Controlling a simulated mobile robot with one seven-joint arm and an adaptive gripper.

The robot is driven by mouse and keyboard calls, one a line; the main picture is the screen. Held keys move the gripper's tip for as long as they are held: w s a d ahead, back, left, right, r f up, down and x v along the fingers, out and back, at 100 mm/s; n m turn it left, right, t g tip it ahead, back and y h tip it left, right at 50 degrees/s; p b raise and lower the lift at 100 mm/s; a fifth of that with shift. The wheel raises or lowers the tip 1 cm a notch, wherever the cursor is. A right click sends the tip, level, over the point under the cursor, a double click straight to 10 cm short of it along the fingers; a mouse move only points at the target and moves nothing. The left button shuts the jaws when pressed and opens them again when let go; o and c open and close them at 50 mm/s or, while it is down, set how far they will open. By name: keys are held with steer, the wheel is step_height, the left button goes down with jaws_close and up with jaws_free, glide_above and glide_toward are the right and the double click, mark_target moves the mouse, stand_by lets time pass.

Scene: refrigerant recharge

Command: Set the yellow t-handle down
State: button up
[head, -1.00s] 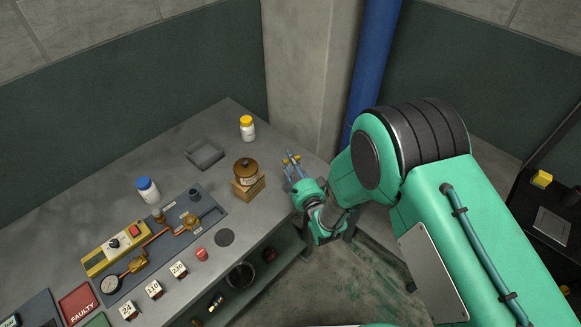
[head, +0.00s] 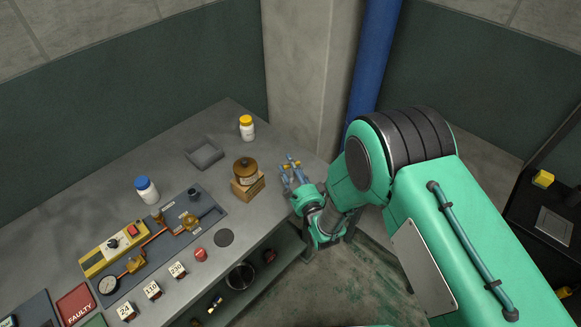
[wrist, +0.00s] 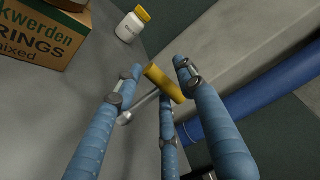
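The yellow t-handle (wrist: 164,83) shows in the wrist view as a short yellow bar with a thin grey shaft running down to the lower left. It lies between the blue fingers of my gripper (wrist: 159,72). Gaps show between the bar and the left and right fingers, and the middle finger overlaps its lower side. In the head view my gripper (head: 290,167) is at the right end of the grey workbench (head: 235,115), with a bit of yellow between the fingers. Whether the t-handle rests fully on the bench is hard to tell.
A cardboard box (head: 248,187) with a brown round-topped item stands left of my gripper. A yellow-capped white bottle (head: 247,129) stands behind, a grey tray (head: 205,153) farther left. The concrete pillar (head: 298,75) and blue pipe (head: 375,60) rise beyond the bench.

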steer(key=shift+r, duration=0.15)
steer(key=p+v, duration=0.1)
steer(key=v, duration=1.1)
steer(key=shift+p, duration=0.4)
stand_by(0.4)
